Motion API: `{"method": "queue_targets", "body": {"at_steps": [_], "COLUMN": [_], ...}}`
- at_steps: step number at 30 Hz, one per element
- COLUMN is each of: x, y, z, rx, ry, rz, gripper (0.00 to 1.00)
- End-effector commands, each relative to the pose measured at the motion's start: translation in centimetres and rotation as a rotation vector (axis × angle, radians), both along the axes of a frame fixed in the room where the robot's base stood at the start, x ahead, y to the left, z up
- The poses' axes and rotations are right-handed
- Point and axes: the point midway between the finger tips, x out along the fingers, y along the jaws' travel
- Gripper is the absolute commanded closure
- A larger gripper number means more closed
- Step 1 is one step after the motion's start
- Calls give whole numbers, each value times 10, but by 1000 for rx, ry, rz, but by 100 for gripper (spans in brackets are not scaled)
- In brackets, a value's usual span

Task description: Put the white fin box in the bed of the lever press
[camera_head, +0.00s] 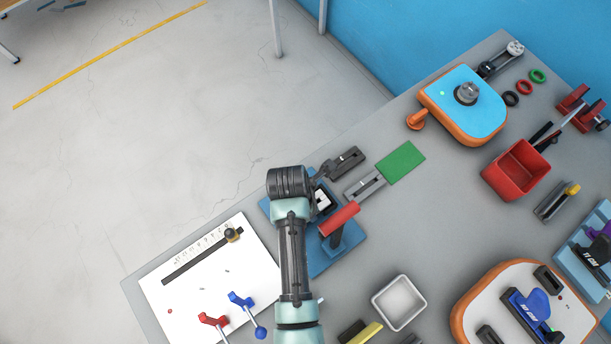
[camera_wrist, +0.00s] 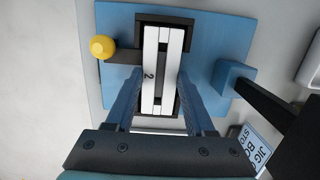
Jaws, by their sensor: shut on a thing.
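The lever press has a blue base plate (camera_head: 325,261), a blue post and a red handle (camera_head: 340,218). In the wrist view its base (camera_wrist: 222,28) lies under my gripper, and its dark bed (camera_wrist: 165,19) shows at both ends of the white fin box. The white fin box (camera_wrist: 150,85) has a dark slot along its length and a "2" mark. It lies lengthwise in line with the bed, between the bed's end blocks; whether it touches the bed floor is unclear. My gripper (camera_wrist: 160,82) is shut on the fin box, one blue finger on each side. In the head view my wrist hides most of this.
A yellow knob (camera_wrist: 102,47) on a dark bar stands left of the bed. The press's blue post (camera_wrist: 232,78) and dark lever arm stand close on the right. Dark and grey fin boxes and a green pad (camera_head: 401,162) lie behind; a white tray (camera_head: 399,302) stands at front right.

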Motion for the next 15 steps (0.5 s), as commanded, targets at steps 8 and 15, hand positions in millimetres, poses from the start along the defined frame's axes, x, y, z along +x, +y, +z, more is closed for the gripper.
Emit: {"method": "queue_targets", "body": {"at_steps": [8,15], "x": [0,0], "y": [0,0], "z": [-3,-2], "rx": [0,0], "ry": [0,0], "rz": [0,0], "gripper": [16,16]}}
